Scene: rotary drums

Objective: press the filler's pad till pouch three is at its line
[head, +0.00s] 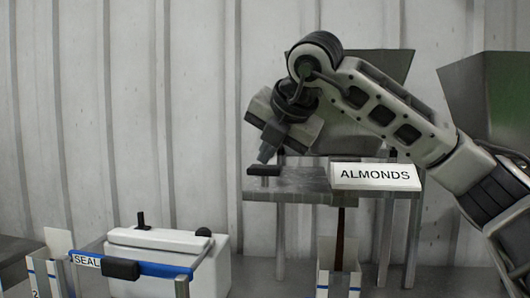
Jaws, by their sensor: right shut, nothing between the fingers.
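The filler (290,184) is a grey metal stand with a white ALMONDS sign (376,175) and a grey hopper behind my arm. Its black pad (264,170) sits at the left end of the top. My right gripper (266,153) is shut and empty, pointing down right over the pad; its tips look at or very near the pad's top. A pouch (325,282), white with blue marks, stands under the filler. A narrow brown column (340,240) runs down from the filler into it. The pouch's number and fill level cannot be made out. My left gripper is out of view.
A white sealer (165,240) with a blue SEAL bar (150,268) and black handle stands at front left. Another pouch (55,244), marked 2, is left of it. A second hopper (485,95), greenish, is at right. A ribbed wall closes the back.

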